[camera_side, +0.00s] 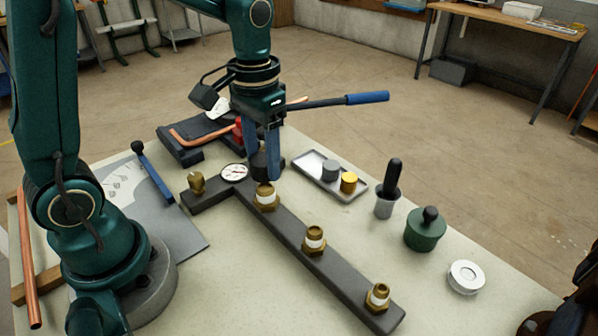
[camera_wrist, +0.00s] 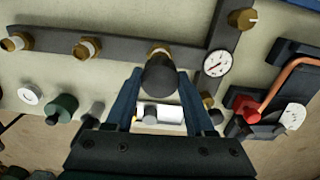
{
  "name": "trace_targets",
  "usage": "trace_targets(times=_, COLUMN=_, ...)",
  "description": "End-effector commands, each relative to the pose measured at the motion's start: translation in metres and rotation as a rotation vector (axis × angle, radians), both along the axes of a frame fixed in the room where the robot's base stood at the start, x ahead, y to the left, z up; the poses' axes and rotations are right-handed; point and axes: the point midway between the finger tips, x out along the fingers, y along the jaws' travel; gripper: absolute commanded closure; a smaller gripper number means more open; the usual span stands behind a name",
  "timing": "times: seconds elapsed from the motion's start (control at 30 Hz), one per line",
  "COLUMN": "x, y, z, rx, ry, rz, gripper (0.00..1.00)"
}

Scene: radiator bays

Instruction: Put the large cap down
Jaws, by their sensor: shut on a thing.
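The large cap (camera_side: 259,165) is a dark, short cylinder held between the two blue fingers of my gripper (camera_side: 272,172). In the wrist view the cap (camera_wrist: 159,75) sits between the fingertips (camera_wrist: 159,82), its round end facing the camera. In the side view it is just behind the nearest brass fitting (camera_side: 266,196) on the dark manifold bar (camera_side: 288,231). In the wrist view it partly covers that fitting (camera_wrist: 159,50). I cannot tell how far above the bar or table the cap is.
Two more brass fittings (camera_side: 314,241) (camera_side: 378,298) stand along the bar. A gauge (camera_side: 234,173) is left of the cap. A tray (camera_side: 313,163) with a grey cap (camera_side: 330,169) and a yellow cap (camera_side: 348,182) lies right. A green pot (camera_side: 425,229) and white ring (camera_side: 466,277) stand farther right.

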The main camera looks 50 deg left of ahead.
Motion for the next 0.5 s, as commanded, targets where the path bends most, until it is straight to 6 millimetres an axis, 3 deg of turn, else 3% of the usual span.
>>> trace_targets(times=0.23, x=0.001, y=0.002, z=0.01, rx=0.0, ry=-0.004, rz=-0.003, gripper=1.0)
trace_targets(times=0.5, x=-0.002, y=0.013, z=0.057, rx=0.001, ry=-0.006, rz=-0.036, gripper=1.0)
